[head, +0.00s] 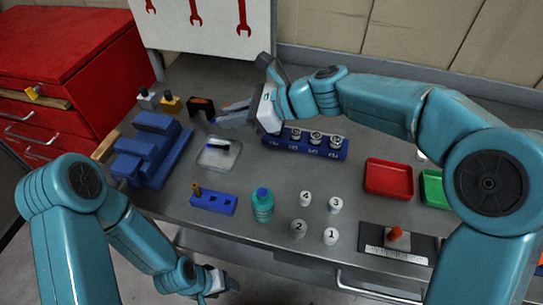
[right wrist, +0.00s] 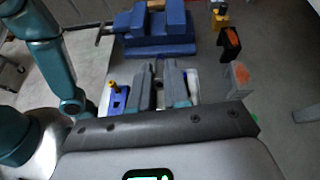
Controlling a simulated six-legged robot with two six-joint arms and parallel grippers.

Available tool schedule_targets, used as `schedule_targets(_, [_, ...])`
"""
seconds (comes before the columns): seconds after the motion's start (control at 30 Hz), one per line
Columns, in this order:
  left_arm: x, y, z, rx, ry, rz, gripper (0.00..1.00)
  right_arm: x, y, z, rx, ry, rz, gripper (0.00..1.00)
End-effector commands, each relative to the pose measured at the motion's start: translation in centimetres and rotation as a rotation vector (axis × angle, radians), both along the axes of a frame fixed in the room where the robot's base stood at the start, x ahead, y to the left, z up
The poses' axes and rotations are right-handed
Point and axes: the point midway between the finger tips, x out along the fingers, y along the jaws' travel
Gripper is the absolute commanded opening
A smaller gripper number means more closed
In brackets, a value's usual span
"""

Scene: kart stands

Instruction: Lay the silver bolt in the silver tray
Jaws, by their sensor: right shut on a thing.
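The silver tray (head: 207,164) is a shallow pale square left of centre on the bench in the head view. A dark and blue streak shows on it, and I cannot tell whether it is a reflection or a thing. My right gripper (head: 228,120) is above and just behind the tray. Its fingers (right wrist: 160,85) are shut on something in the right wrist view. That thing is mostly hidden between them, so I cannot make out the silver bolt clearly. Part of the pale tray (right wrist: 192,80) shows beside the fingers. My left gripper (head: 222,283) is low in front of the bench, its jaws unclear.
A blue vise (head: 150,145) stands left of the tray. A blue block (head: 213,202) with a brass bolt (head: 197,189) is in front. A teal bottle (head: 263,205), numbered white caps, a blue rack (head: 335,149) and a red tray (head: 388,179) lie to the right.

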Motion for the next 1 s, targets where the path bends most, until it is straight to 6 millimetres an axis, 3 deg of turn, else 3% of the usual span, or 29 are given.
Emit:
schedule_targets(0.03, [0.0,0.0,-2.2,0.0,0.0,0.0,0.58,0.6,0.4,-1.6,0.046,-0.009,-0.05,0.0])
schedule_targets(0.17, [0.0,0.0,-4.5,0.0,0.0,0.0,0.58,1.6,1.5,-3.0,0.162,-0.044,-0.12,0.0])
schedule_targets(0.3, [0.0,0.0,-6.7,0.0,0.0,0.0,0.58,1.2,2.9,-5.6,0.285,-0.077,-0.104,0.0])
schedule_targets(0.67, [0.0,0.0,-7.6,0.0,-0.001,0.0,0.58,0.7,3.7,-6.4,0.446,-0.126,-0.082,0.0])
schedule_targets(1.0, [0.0,0.0,-9.8,0.0,-0.001,0.0,0.58,0.7,3.7,-9.4,0.444,-0.124,-0.082,0.0])
